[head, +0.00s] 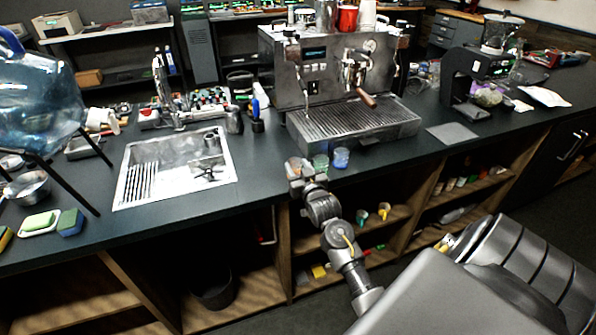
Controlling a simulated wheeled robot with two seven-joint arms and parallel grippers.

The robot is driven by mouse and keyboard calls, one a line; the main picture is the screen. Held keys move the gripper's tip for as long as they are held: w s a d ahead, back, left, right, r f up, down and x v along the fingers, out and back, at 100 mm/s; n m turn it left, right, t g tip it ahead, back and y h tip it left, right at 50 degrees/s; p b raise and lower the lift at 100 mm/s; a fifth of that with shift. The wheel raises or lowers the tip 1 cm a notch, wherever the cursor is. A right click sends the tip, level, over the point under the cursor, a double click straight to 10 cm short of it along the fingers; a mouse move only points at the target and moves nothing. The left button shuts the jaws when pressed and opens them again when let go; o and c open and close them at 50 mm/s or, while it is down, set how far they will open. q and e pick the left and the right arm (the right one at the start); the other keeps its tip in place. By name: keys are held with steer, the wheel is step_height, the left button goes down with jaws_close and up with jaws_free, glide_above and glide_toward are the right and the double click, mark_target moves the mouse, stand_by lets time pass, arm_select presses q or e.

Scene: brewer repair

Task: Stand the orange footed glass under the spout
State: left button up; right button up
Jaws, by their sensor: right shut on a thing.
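The orange footed glass (294,163) is small and partly hidden at the counter's front edge, in the grip of my right gripper (299,174). I cannot tell whether its foot touches the counter. A green glass (321,163) and a blue glass (341,158) stand just to its right. The silver espresso machine (300,78) stands behind, with a wooden-handled portafilter and spout (355,78) above its ribbed drip tray (352,122). The tray is bare. My left gripper is not in view.
A sink (177,165) lies to the left, and dark cups (235,121) stand between it and the machine. A grinder (470,85) and a flat grey mat (452,133) are to the right. Open wooden shelves (370,215) lie below the counter's front edge.

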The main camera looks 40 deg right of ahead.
steer(key=shift+f, duration=0.15)
steer(key=o, duration=1)
steer(key=b+v, duration=0.2)
steer(key=v, duration=1)
